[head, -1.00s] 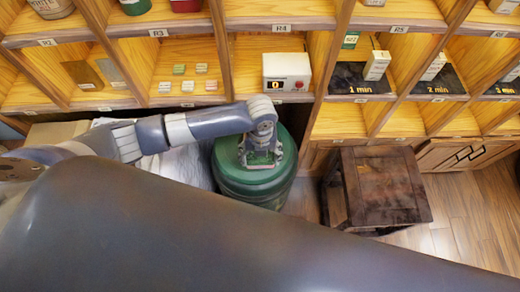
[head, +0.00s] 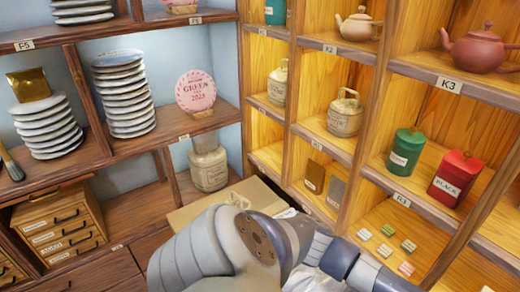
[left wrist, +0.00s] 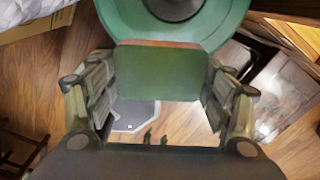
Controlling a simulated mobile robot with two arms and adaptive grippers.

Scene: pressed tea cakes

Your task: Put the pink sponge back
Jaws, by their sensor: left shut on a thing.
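In the left wrist view my left gripper (left wrist: 157,92) is shut on a block with a dull green face (left wrist: 158,72) and a thin reddish far edge. I cannot tell whether this block is the pink sponge; no plainly pink sponge shows elsewhere. The block is in front of a round green drum (left wrist: 235,18), which is partly hidden; whether they touch is unclear. In the head view only part of my left arm shows at the bottom, and its gripper is out of the picture. My right gripper is in no current view.
Stacked plates (head: 122,93) and a pink round cake (head: 196,91) stand on the left shelves. A cardboard box (head: 192,213) lies in the corner.

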